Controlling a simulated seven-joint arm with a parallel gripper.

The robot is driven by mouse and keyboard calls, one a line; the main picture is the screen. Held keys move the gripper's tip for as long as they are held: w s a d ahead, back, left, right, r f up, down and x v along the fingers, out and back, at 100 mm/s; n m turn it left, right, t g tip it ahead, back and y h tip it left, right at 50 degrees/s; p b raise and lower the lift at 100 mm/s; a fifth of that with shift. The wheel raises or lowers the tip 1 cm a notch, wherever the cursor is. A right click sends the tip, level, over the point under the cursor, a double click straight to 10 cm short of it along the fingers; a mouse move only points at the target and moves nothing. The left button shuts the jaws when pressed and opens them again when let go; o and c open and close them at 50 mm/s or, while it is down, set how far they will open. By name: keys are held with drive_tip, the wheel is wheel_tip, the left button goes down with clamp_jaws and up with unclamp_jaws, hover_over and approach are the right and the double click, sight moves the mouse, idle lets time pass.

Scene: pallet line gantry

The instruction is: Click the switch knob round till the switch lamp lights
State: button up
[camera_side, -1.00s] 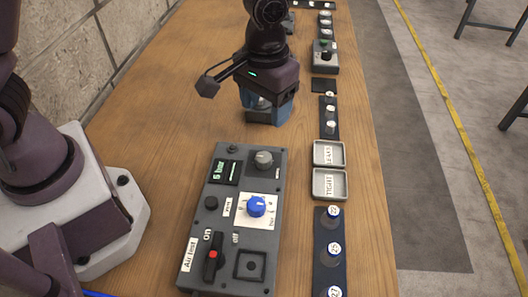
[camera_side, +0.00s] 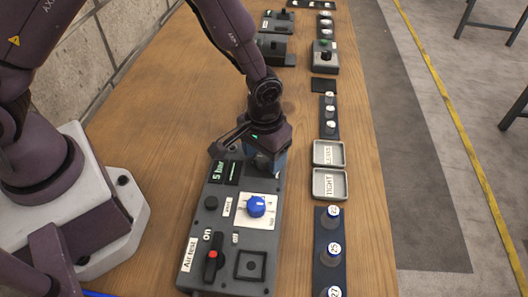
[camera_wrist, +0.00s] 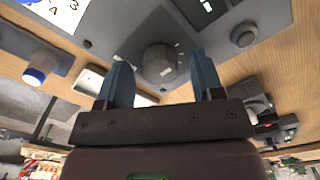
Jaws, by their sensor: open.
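The grey switch knob (camera_wrist: 160,62) stands on the grey test panel (camera_side: 264,239); my gripper hides it in the side view. In the wrist view it lies between my two blue fingers, with small tick marks beside it. My gripper (camera_side: 268,167) is open above the panel's far end; whether the fingers reach down beside the knob or stay above it, I cannot tell. A dark round dome (camera_wrist: 243,36), seemingly the switch lamp, sits to the knob's right in the wrist view and looks unlit.
A blue knob (camera_side: 256,206) on a white dial, a display reading 5 bar (camera_side: 217,171) and a red-marked lever switch (camera_side: 212,254) share the panel. Trays (camera_side: 330,184) and numbered bottles (camera_side: 333,249) line the right side. Bare wood lies beyond the panel.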

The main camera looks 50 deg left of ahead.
drive_tip(key=c, duration=0.9)
drive_tip(key=shift+m, duration=2.9)
drive_tip(key=o, duration=0.9)
